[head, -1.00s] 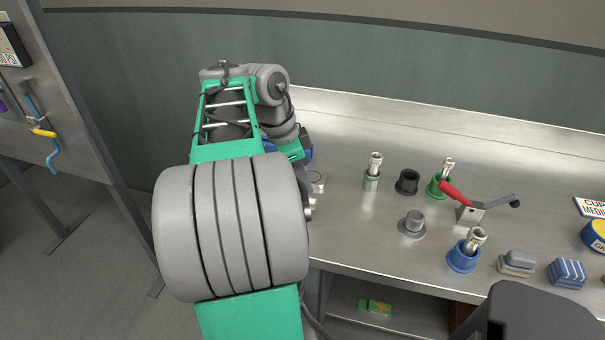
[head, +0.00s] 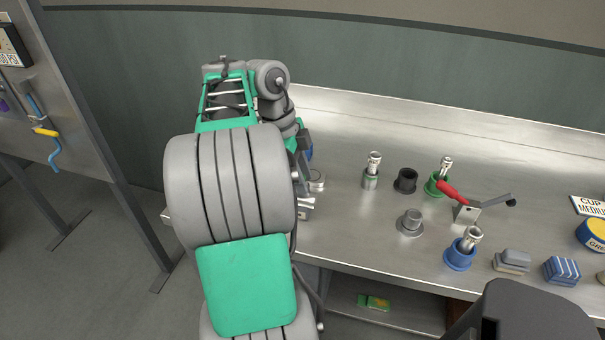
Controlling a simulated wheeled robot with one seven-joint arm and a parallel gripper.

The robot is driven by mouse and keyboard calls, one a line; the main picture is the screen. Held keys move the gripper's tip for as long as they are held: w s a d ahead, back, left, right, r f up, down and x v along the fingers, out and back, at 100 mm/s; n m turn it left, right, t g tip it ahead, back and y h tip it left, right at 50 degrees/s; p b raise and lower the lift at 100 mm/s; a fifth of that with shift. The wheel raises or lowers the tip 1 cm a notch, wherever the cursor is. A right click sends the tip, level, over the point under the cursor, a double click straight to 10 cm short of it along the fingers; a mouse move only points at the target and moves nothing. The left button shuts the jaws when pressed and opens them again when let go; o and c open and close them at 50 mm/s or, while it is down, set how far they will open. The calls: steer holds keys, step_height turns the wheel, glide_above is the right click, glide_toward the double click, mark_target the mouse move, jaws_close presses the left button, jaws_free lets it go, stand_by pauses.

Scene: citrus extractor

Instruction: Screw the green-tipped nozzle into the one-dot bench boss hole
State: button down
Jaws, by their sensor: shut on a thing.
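My gripper is hidden behind the thick grey and green links of my own arm, so what it holds does not show. No nozzle that I can tell is the green-tipped one shows at the arm's end. Another metal nozzle (head: 446,164) stands in a green cup (head: 433,187). A round metal boss (head: 317,180) shows at the bench's left part, beside my arm. Metal parts (head: 306,208) just below it are partly covered. I cannot make out any dot marks.
A black cup (head: 405,180), a grey stepped piece (head: 410,222) and a blue cup (head: 459,257) with a metal nozzle stand on the bench (head: 350,240). Grey and blue-striped blocks (head: 565,271) lie at the front right.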

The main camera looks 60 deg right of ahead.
steer(key=shift+m+y+p, duration=0.5)
steer(key=shift+m+p, duration=0.1)
steer(key=shift+m, duration=1.1)
steer(key=c, duration=0.9)
jaws_free()
